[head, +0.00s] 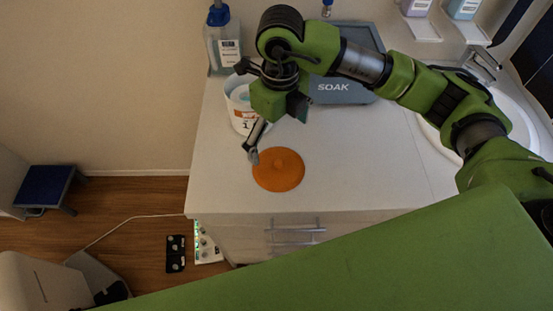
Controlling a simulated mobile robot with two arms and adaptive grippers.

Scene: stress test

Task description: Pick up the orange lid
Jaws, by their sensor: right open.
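My right gripper (248,112) is open and empty, above and behind the lid in the head view. Its lower fingertip appears over or beside the lid's upper left edge; I cannot tell whether it touches. The other finger points left, over a white tub. My left gripper is not in view.
A grey-blue SOAK box (345,88) and a bottle (222,45) stand behind. A sink (515,110) is at right. The counter (385,165) right of the lid is clear.

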